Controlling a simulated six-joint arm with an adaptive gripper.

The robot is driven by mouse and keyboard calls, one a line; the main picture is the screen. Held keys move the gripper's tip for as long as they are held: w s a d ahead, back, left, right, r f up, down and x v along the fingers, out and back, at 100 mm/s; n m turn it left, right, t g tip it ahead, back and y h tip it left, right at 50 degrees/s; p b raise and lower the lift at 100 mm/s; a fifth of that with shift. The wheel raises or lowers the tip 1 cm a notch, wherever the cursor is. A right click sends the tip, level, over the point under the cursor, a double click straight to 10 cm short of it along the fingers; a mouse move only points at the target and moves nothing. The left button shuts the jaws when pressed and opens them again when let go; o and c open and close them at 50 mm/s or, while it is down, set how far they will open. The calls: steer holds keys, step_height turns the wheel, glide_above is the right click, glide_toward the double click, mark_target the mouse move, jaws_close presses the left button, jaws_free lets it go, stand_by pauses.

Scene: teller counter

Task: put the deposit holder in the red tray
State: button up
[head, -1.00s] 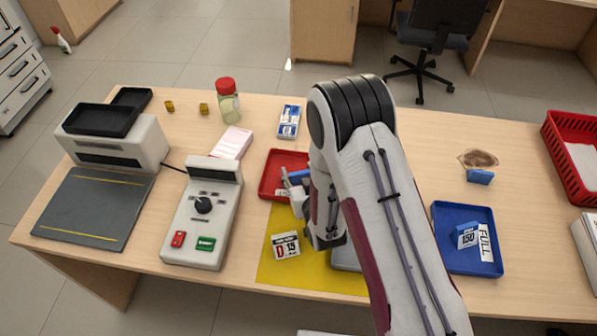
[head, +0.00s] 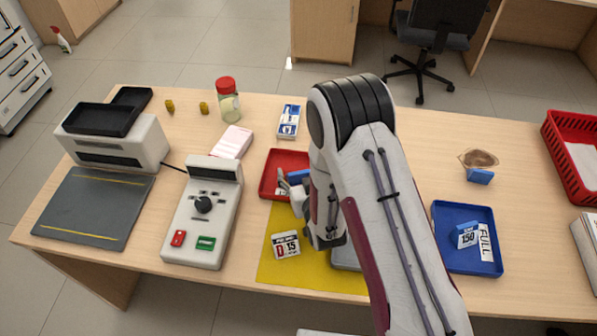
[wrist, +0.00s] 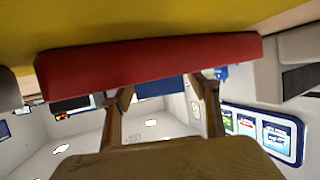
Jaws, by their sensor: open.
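The red tray (head: 268,178) lies left of my arm, at the back of the yellow mat, and its red wall (wrist: 150,68) crosses the wrist view. A blue piece (head: 298,175), which looks like the deposit holder, is at the tray's right side, partly hidden by my gripper and arm. My gripper (head: 289,184) is open over the tray's right part, close beside the blue piece. A blue patch (wrist: 158,87) shows between the fingers in the wrist view; I cannot tell whether they touch it.
A date block (head: 286,245) stands on the yellow mat (head: 280,273). A blue tray (head: 462,262) with a blue 150 holder (head: 467,235) is at the right. The control box (head: 203,225) is left of the mat. A jar (head: 228,103) stands behind. The right middle counter is mostly clear.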

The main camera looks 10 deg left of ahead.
mark_target(300, 174)
steer(key=shift+r, duration=0.1)
steer(key=shift+v, duration=3.75)
steer(key=shift+w, duration=0.1)
steer(key=shift+w+d+r, duration=0.25)
steer(key=shift+d+r, duration=0.05)
steer(key=shift+r, duration=0.25)
steer(key=s+d+r+m+g+h, duration=0.1)
steer(key=d+r+g, duration=0.1)
steer(key=d+r, duration=0.55)
steer(key=s+d+r+m+g+h, duration=0.15)
steer(key=d+r, duration=0.25)
steer(key=r, duration=0.6)
steer(key=s+d+r+g, duration=0.1)
steer(key=s+d+r, duration=0.2)
steer(key=s, duration=0.5)
steer(key=s+d+r+m+g+h, duration=0.1)
steer(key=s+d+r, duration=0.2)
steer(key=s, duration=0.5)
steer(key=s+d+r+m+g+h, duration=0.1)
steer(key=s+d+r, duration=0.3)
steer(key=s, duration=0.4)
steer(key=shift+s+d, duration=0.4)
steer(key=shift+d, duration=0.15)
